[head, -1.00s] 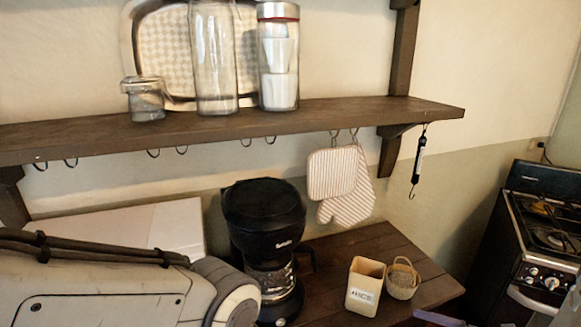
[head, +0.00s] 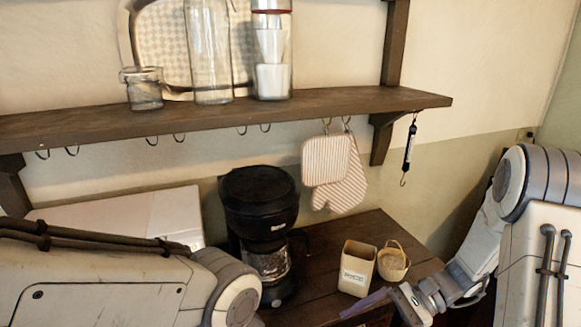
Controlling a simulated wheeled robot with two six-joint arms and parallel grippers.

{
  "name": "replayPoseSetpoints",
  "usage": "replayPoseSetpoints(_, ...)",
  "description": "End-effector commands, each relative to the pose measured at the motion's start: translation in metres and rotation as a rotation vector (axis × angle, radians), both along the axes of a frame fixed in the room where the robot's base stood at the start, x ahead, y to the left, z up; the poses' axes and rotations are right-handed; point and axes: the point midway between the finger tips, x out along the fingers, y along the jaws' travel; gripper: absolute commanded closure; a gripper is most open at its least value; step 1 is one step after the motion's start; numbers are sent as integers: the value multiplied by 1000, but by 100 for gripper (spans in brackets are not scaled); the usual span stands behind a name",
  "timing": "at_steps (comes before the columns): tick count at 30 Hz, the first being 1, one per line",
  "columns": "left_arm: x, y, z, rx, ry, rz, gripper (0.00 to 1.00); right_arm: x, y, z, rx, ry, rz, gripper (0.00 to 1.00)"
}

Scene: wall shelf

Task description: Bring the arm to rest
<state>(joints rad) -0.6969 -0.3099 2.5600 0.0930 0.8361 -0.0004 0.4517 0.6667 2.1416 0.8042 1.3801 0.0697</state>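My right arm comes in from the right edge in the head view. Its gripper (head: 366,303) is low in the picture, in front of the table and just below a cream square tin (head: 357,270). A purplish finger points left; I cannot tell whether the fingers are apart, and nothing shows held. My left arm fills the lower left corner, and its gripper is out of view.
A dark wall shelf (head: 330,103) carries jars and a tray. Striped oven mitts (head: 340,170) and a hanging scale (head: 409,147) hang below. A black coffee maker (head: 259,210) and small basket (head: 393,262) stand on the wooden table (head: 375,228).

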Motion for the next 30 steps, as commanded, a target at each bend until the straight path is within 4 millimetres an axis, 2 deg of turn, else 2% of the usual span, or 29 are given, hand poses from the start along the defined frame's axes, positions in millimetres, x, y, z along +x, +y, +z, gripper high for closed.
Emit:
replayPoseSetpoints(1,0,0,0,0,0,0,50,-11,16,7,-54,-46,109,0)
replayPoseSetpoints(3,0,0,0,0,0,0,50,-30,35,14,-140,-125,278,0)
replayPoseSetpoints(6,0,0,0,0,0,0,50,-60,56,23,-262,-274,539,0)
replayPoseSetpoints(10,0,0,0,0,0,0,50,-94,72,34,-386,-509,862,0)
replayPoseSetpoints(15,0,0,0,0,0,0,50,-120,83,47,-481,-864,1219,0)
replayPoseSetpoints(18,0,0,0,0,0,0,50,-129,88,54,-499,-1042,1360,0)
replayPoseSetpoints(22,0,0,0,0,0,0,50,-134,93,60,-502,-1193,1463,0)
replayPoseSetpoints(30,0,0,0,0,0,0,50,-136,94,62,-502,-1248,1498,0)
